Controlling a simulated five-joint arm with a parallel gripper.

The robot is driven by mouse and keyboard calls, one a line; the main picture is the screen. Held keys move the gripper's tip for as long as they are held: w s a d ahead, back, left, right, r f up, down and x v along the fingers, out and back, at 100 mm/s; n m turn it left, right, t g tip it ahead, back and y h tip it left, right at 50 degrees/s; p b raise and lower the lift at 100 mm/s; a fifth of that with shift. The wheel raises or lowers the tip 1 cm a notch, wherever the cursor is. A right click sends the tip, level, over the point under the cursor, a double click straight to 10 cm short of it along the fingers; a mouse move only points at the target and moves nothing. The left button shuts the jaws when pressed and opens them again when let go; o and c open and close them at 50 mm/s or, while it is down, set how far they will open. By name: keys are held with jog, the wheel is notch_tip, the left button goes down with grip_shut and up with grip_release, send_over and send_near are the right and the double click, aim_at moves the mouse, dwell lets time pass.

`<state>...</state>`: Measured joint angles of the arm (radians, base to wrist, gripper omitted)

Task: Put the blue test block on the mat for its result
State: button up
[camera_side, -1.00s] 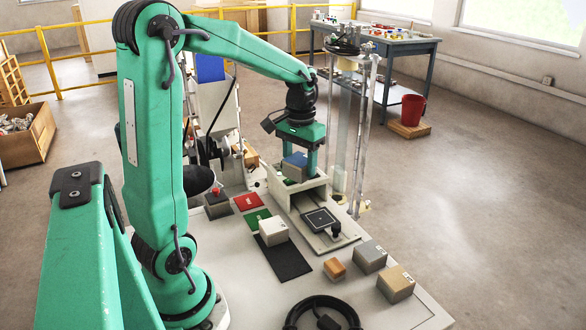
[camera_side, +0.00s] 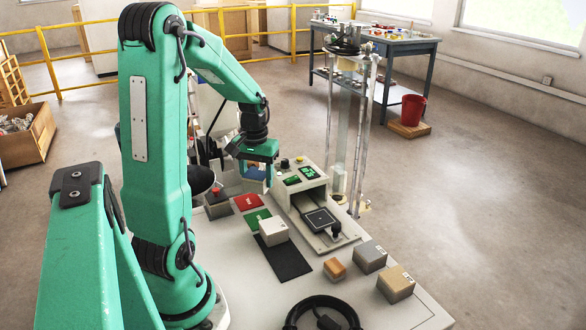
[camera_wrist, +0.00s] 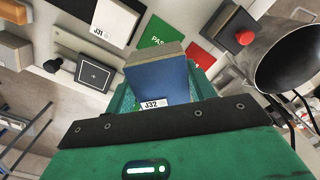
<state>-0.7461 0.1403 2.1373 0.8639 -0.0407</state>
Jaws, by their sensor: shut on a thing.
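My gripper (camera_side: 257,180) is shut on the blue test block (camera_side: 253,172) and holds it above the table, left of the test machine (camera_side: 318,189). In the wrist view the block (camera_wrist: 158,84) sits between the fingers, with a label reading J32. The green mat (camera_side: 252,217) lies flat below, partly hidden by a white block; in the wrist view the mat (camera_wrist: 160,32) shows the letters PAS. The red mat (camera_side: 247,202) lies just behind it, and shows in the wrist view (camera_wrist: 200,54). The machine's displays (camera_side: 308,172) glow green; I cannot read them surely.
A white block (camera_side: 273,231) marked J31 stands at the end of a black mat (camera_side: 287,264). A red button box (camera_side: 217,208) stands left of the red mat.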

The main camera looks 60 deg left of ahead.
aim_at(258, 190)
jog(key=shift+f, duration=2)
jog(key=shift+f, duration=0.1)
jog(key=shift+f, duration=3.05)
jog(key=shift+f, duration=0.3)
jog(key=o, duration=1.8)
jog(key=shift+o, duration=0.2)
jog(key=shift+r, duration=0.15)
jog(key=shift+r, duration=2.85)
